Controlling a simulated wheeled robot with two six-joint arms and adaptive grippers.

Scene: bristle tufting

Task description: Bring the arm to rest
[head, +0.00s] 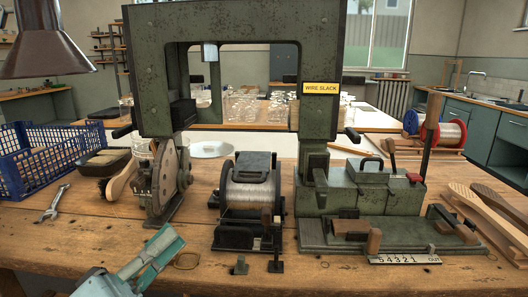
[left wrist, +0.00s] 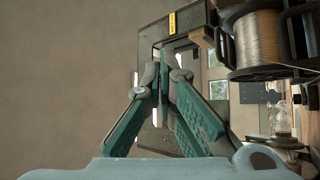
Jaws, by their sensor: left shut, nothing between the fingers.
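My left gripper (head: 174,242) is teal and grey and reaches in low at the front left of the head view. It is above the front of the wooden bench (head: 345,276), apart from the machine. In the left wrist view, my left gripper (left wrist: 164,58) has its fingers together at the tips, with nothing held. The green machine frame (left wrist: 152,132) shows behind the fingers there. My right gripper is not in view.
The green tufting machine (head: 318,122), its wire spool (head: 250,193) and a notched wheel (head: 166,178) stand beyond the gripper. A blue crate (head: 38,168), a wrench (head: 52,203) and a lamp (head: 44,45) are at left. Wooden handles (head: 490,215) lie at right.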

